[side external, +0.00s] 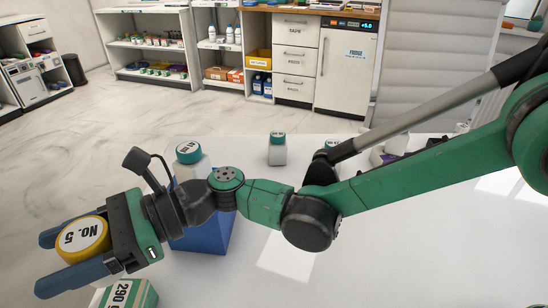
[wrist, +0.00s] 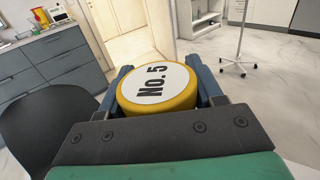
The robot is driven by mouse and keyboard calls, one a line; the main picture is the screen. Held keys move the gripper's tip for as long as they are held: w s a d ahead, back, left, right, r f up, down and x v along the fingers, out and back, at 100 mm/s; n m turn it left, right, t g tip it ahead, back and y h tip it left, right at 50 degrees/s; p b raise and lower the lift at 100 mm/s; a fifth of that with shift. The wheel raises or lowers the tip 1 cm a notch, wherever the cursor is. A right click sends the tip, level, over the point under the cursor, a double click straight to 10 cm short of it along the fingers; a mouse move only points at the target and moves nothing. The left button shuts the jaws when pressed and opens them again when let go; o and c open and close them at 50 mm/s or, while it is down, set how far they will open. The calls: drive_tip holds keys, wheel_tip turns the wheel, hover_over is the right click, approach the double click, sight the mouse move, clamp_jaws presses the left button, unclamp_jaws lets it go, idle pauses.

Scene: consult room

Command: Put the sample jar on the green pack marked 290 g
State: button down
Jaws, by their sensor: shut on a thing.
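The sample jar has a yellow lid with a white label reading "No. 5" (side external: 82,238). It also shows in the wrist view (wrist: 157,88), between the two blue-grey fingers. My gripper (side external: 50,261) is shut on the jar and holds it up at the lower left of the side view. The green pack marked 290 g (side external: 126,295) is at the bottom edge of the side view, just below and right of my gripper. It is partly cut off by the frame and partly covered by my gripper. The jar's underside is hidden.
A blue box (side external: 205,238) stands on the white table (side external: 380,255) behind my wrist. Small items, partly hidden by my arm, are at the right. The front right of the table is clear.

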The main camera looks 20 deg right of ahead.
sight(106, 299)
wheel_tip(106, 299, down, 9)
drive_tip(key=shift+f, duration=0.1)
idle(0.3)
drive_tip(key=shift+c, duration=0.7)
unclamp_jaws()
drive_tip(key=shift+f, duration=0.1)
drive_tip(key=w+d, duration=0.1)
drive_tip(key=d, duration=0.6)
drive_tip(key=shift+d, duration=0.25)
drive_tip(key=shift+w+r, duration=0.1)
drive_tip(key=shift+r, duration=0.1)
